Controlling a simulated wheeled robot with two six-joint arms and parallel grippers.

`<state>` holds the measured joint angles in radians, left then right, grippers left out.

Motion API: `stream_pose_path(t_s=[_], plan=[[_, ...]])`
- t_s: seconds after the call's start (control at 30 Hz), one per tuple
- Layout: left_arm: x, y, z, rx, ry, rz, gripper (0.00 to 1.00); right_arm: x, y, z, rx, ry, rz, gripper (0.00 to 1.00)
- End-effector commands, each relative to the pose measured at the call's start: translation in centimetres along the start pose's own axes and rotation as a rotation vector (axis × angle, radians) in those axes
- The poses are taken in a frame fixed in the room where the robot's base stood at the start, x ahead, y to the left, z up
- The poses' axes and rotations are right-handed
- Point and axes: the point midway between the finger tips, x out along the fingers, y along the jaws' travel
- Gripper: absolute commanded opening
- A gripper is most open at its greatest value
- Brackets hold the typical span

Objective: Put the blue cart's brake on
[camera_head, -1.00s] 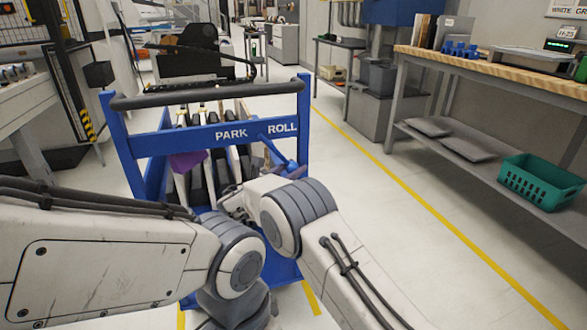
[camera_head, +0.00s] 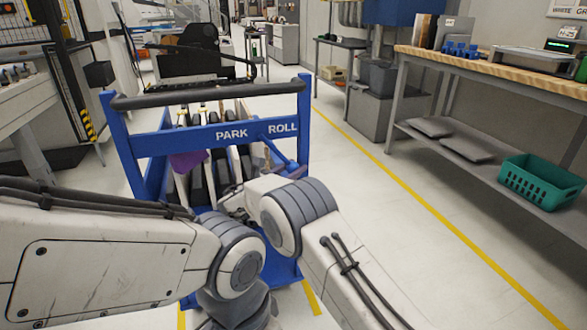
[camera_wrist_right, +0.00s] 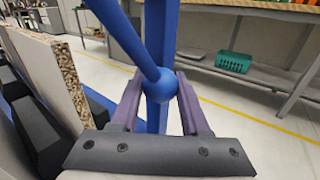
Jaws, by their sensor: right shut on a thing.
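The blue cart (camera_head: 122,150) stands in front of me, with a dark handle bar on top and the words PARK and ROLL on its front rail. Its blue brake lever (camera_head: 273,148) slants down to the right, below the word ROLL, and ends in a round blue knob. In the right wrist view the knob (camera_wrist_right: 161,86) sits between the two purple fingers of my right gripper (camera_wrist_right: 160,103), which is shut on it beside a blue upright. In the head view my right wrist partly hides the gripper.
Boards stand upright in the cart; one board's speckled edge (camera_wrist_right: 72,80) is left of my right gripper. A workbench (camera_head: 480,72) with a green basket (camera_head: 541,181) on its lower shelf stands at the right. The floor between cart and bench is clear.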

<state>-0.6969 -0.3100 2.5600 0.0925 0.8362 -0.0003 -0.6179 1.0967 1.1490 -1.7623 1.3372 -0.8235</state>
Motion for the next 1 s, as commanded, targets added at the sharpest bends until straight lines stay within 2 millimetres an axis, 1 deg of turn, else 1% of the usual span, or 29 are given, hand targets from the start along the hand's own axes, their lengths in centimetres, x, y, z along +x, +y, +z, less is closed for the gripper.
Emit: stream_pose_path(t_s=[0.27,0.47,0.67,1.0], plan=[[-0.2,0.0,0.0,0.000,0.000,0.000,0.58,-0.2,0.1,0.0,0.009,0.012,0.000,0.00],[-1.1,0.1,-0.1,0.000,0.000,0.000,0.58,-1.0,0.7,-0.5,0.052,0.073,-0.002,0.00],[-2.6,0.2,-0.1,0.000,0.000,0.000,0.58,-2.6,1.7,-1.4,0.137,0.195,-0.008,0.00],[-6.0,0.4,-0.3,0.000,0.000,0.000,0.58,-6.3,4.3,-2.6,0.318,0.459,-0.022,0.00]])
